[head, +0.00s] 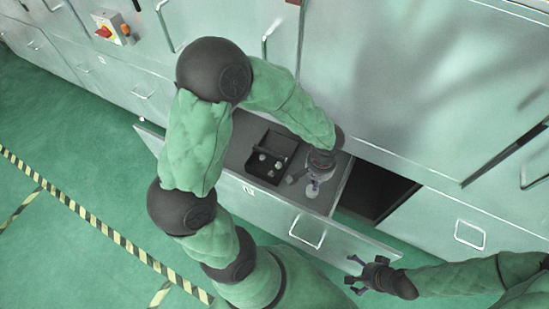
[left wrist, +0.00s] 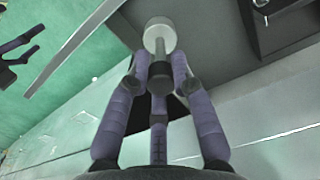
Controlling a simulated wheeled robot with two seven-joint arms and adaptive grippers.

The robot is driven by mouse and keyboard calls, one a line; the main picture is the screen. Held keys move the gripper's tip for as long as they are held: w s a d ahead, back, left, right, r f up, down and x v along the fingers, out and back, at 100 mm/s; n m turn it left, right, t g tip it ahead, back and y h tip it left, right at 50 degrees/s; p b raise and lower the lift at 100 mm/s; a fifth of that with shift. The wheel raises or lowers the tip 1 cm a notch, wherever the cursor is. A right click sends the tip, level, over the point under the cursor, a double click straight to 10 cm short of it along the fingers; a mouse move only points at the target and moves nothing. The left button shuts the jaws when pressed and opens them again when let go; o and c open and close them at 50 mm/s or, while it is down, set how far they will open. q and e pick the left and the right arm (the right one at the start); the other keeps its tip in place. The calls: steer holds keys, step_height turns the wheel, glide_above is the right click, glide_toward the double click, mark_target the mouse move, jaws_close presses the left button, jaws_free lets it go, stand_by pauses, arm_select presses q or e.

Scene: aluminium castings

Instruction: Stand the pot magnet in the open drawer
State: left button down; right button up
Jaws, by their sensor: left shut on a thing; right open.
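The pot magnet (head: 313,189) is a pale round disc with a darker stem. It also shows in the left wrist view (left wrist: 160,36), with the stem pointing back between my fingers. My left gripper (head: 316,172) is shut on the stem, and its fingers also show in the left wrist view (left wrist: 159,74). It holds the magnet over the right part of the open drawer (head: 232,157), disc end away from the gripper. I cannot tell whether the disc touches the drawer floor. My right gripper (head: 367,273) is open and empty, outside the drawer front.
A black box (head: 275,142) with several small pale pieces stands in the drawer, left of the magnet. The drawer front (head: 270,205) has a handle. A dark open gap (head: 378,190) lies right of the drawer. Grey-green cabinets (head: 400,80) rise behind.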

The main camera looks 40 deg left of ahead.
arm_select(q)
steer(key=shift+d, duration=0.55)
steer(key=w+a+f+b, duration=0.6)
steer(key=w+f, duration=0.6)
steer(key=f, duration=0.1)
steer(key=shift+w, duration=0.25)
steer(key=shift+f+b, duration=0.2)
steer(key=shift+b, duration=0.15)
steer(key=c, duration=1.1)
jaws_free()
steer(key=shift+o, duration=0.2)
steer(key=shift+r, duration=0.2)
